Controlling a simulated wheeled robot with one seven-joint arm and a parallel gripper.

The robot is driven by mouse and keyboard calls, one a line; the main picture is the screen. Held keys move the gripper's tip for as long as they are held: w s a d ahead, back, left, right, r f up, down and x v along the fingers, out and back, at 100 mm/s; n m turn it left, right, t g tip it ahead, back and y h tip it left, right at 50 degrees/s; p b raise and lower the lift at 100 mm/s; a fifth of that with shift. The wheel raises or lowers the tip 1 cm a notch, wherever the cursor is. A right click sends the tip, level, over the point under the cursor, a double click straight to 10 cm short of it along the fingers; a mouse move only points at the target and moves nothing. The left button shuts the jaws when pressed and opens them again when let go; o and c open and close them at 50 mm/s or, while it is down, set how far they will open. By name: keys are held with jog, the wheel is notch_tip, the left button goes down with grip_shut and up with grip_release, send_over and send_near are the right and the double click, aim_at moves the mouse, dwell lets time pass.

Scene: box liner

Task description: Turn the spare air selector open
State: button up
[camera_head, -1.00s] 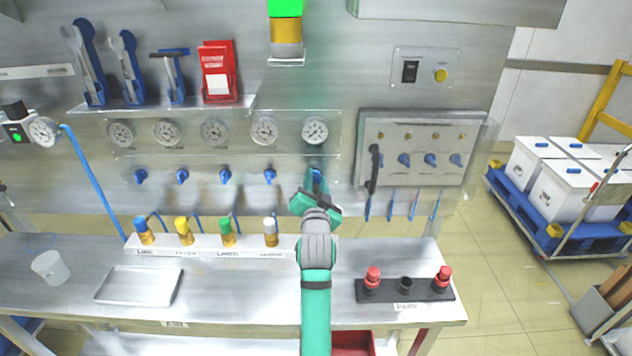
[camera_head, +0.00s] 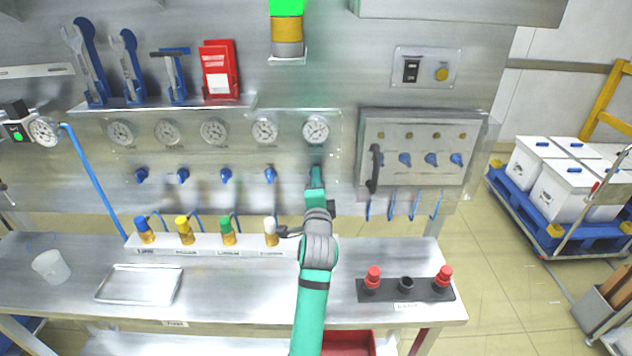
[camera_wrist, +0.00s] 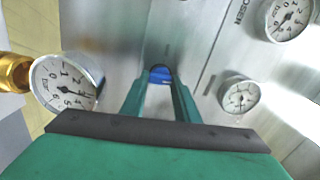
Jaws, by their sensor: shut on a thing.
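A row of blue selector knobs sits under round gauges on the steel wall panel. The selector in my gripper is the rightmost of the row, and in the head view my gripper (camera_head: 316,172) covers it. In the wrist view its blue top (camera_wrist: 160,74) shows between the two green fingers of my gripper (camera_wrist: 160,84), which is shut on it. How far this knob is turned is hard to tell. The gauge (camera_head: 315,129) above it is in clear view. Label text is too small to read.
Another blue knob (camera_head: 270,175) is close on the left. A framed panel (camera_head: 415,150) with a black handle (camera_head: 375,168) stands close on the right. Bottles with coloured caps (camera_head: 228,232) stand below left. A black strip with red knobs (camera_head: 405,291) lies on the bench.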

jog(key=shift+o, duration=0.2)
jog(key=shift+d+m, duration=0.3)
jog(key=shift+m, duration=0.1)
jog(key=shift+a+f, duration=0.1)
jog(key=shift+a, duration=0.1)
jog(key=o, duration=1)
jog(key=shift+o, duration=0.2)
jog(key=s, duration=1.1)
